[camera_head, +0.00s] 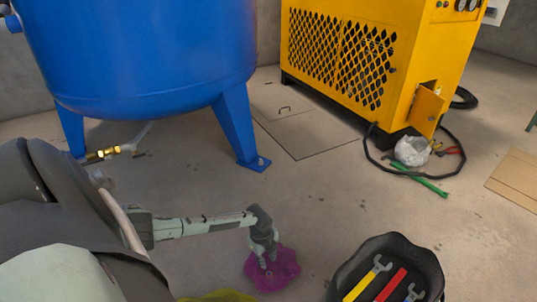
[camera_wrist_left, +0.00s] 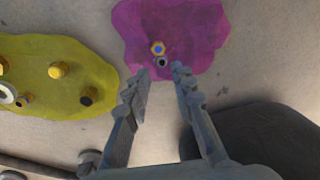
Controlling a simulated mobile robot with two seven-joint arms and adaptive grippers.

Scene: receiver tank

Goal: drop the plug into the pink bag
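The pink bag (camera_head: 287,266) lies spread on the floor below my left gripper (camera_head: 266,262). In the left wrist view the pink bag (camera_wrist_left: 190,22) shows beyond the fingertips. My right gripper is not in view.
A yellow bag (camera_wrist_left: 38,50) with several fittings lies beside the pink one. A black tool bucket (camera_head: 405,250) stands at lower right. The blue tank (camera_head: 140,45) on legs and the yellow machine (camera_head: 400,60) stand behind. Floor between is mostly clear.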

